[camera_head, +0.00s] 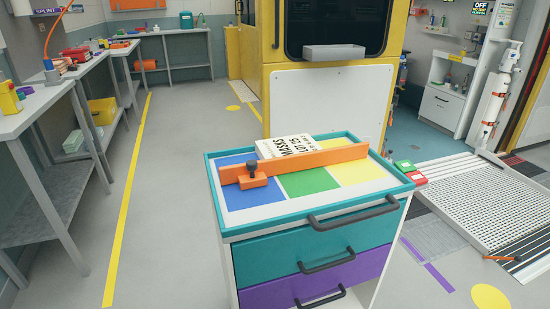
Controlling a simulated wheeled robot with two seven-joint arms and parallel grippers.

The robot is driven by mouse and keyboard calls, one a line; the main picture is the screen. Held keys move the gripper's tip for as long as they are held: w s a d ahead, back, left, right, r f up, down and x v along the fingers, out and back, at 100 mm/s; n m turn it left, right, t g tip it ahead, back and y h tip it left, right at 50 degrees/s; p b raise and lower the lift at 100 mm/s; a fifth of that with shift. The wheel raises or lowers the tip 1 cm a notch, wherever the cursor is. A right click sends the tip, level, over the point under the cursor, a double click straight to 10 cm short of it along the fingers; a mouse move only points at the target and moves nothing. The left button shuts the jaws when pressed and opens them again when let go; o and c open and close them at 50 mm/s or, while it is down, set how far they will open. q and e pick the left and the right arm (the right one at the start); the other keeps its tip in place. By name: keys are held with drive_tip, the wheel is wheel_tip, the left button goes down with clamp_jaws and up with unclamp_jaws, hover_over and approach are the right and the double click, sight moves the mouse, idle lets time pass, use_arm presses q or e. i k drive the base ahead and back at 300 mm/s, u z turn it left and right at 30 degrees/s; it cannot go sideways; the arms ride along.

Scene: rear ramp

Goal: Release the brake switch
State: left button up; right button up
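No part is labelled as a brake switch, so I cannot tell for sure which one it is. A green block (404,166) and a red block (417,178) sit side by side at the right edge of a cart (225,228). An orange block with a dark knob (252,174) sits on the cart top at the left, against an orange bar (310,158) that crosses the top. Neither of my grippers is in view.
The cart has a teal drawer (290,254) and a purple drawer with dark handles. A sign (292,146) lies behind the bar. A yellow-framed vehicle (330,98) stands behind. A perforated ramp (490,205) is at right, workbenches (35,105) at left. Floor left of the cart is clear.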

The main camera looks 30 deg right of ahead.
sight(404, 167)
drive_tip(key=z, duration=3)
drive_tip(key=i, duration=0.65)
drive_tip(key=u, duration=2.1)
